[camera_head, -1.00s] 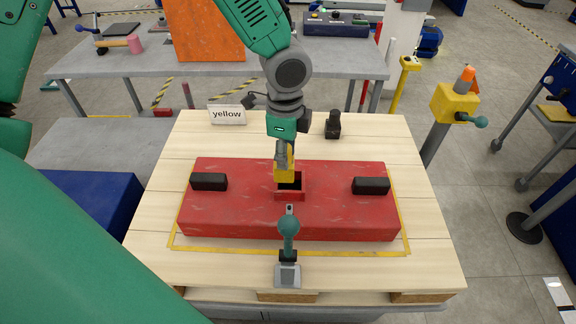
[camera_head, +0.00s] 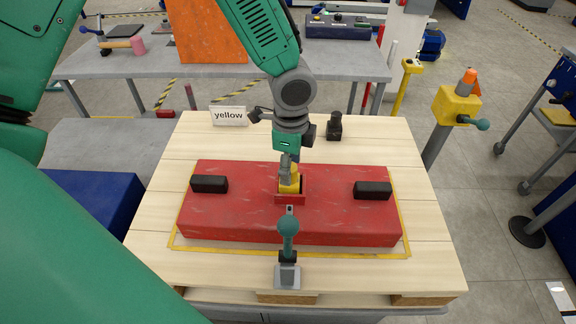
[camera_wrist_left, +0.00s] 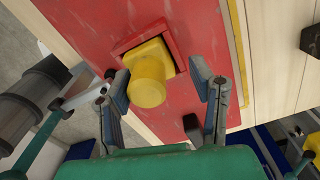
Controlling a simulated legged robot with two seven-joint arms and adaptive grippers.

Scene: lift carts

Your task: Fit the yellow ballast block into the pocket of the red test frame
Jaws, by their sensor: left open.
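The red test frame (camera_head: 240,215) lies on the wooden pallet, with a raised-rim pocket (camera_head: 291,199) near its middle. The yellow ballast block (camera_head: 289,184) stands at the pocket opening. In the left wrist view the block (camera_wrist_left: 148,82) has a round end towards the camera and its far part is inside the pocket rim (camera_wrist_left: 168,35). How deep it sits is hidden. My left gripper (camera_head: 289,166) is above the block. Its fingers (camera_wrist_left: 160,76) are spread on both sides of the block with visible gaps. My right gripper is not in view.
A toggle clamp (camera_head: 288,245) with a teal handle stands in front of the pocket. Two black blocks (camera_head: 209,184) (camera_head: 372,190) sit on the frame. A "yellow" sign (camera_head: 229,116) and a small black object (camera_head: 334,126) stand behind it. The pallet's right side is clear.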

